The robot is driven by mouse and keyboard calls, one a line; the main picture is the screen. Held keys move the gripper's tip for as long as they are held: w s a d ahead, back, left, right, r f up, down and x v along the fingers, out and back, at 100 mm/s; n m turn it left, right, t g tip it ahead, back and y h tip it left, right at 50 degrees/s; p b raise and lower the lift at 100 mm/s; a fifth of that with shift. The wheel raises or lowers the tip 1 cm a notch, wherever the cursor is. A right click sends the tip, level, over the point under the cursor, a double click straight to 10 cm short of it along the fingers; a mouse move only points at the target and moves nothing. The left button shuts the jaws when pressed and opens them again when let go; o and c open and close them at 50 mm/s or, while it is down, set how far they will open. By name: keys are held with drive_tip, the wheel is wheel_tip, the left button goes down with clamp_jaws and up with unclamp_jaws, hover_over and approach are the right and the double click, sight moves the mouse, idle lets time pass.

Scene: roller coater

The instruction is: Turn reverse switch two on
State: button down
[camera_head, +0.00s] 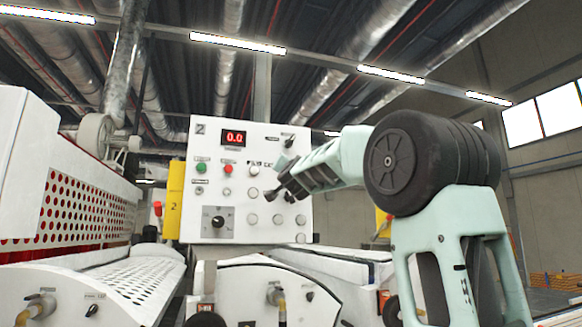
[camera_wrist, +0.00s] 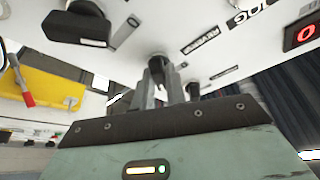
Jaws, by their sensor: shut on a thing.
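The white control panel (camera_head: 240,165) marked "2" stands ahead, with a red display (camera_head: 233,137) reading 0.0. My gripper (camera_head: 272,192) reaches in from the right to the panel's right half. In the wrist view, the fingers of my gripper (camera_wrist: 160,68) are closed around a small dark switch (camera_wrist: 157,57) close to a "REVERSE" label (camera_wrist: 201,41). Most of the switch is hidden between the fingers, so its turned position cannot be told. Another dark knob (camera_wrist: 192,88) sits just right of the fingers.
A large black rotary knob (camera_head: 218,222) sits low on the panel; a big black handle (camera_wrist: 78,27) shows in the wrist view. Green (camera_head: 201,167) and red (camera_head: 228,168) buttons are to the left. A yellow box (camera_head: 174,200) flanks the panel. White machine rollers and covers lie below.

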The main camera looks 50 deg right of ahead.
idle(0.4)
drive_tip(key=c, duration=1.4)
unclamp_jaws()
drive_tip(key=shift+c, duration=0.2)
drive_tip(key=shift+s+f, duration=0.1)
